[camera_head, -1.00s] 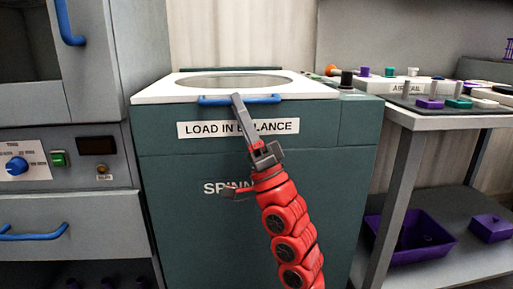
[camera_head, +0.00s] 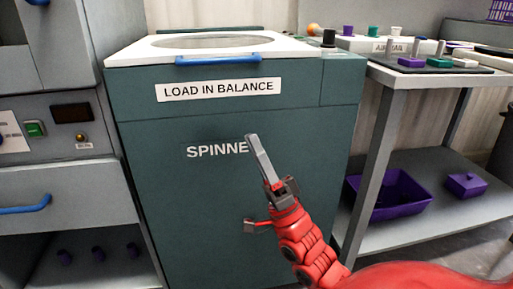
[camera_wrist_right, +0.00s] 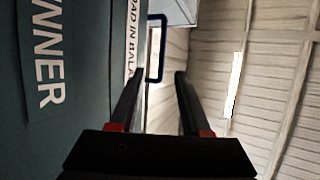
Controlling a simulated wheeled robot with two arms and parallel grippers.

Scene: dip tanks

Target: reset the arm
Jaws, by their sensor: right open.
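My right arm is red and comes in from the lower right in the head view. Its gripper (camera_head: 257,152) is in front of the teal spinner cabinet (camera_head: 165,215), beside the end of the "SPINNER" lettering and below the blue lid handle (camera_head: 218,59). In the right wrist view the gripper's two dark fingers (camera_wrist_right: 155,100) stand apart with nothing between them. The blue handle (camera_wrist_right: 157,48) shows beyond the fingers there, apart from them. My left gripper is not in view.
The spinner's white lid (camera_head: 125,57) is down. A grey table (camera_head: 400,77) at right carries small coloured blocks. A purple bin (camera_head: 400,197) and a purple box (camera_head: 466,185) sit on its lower shelf. A grey cabinet (camera_head: 60,180) with a blue-handled drawer stands close at left.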

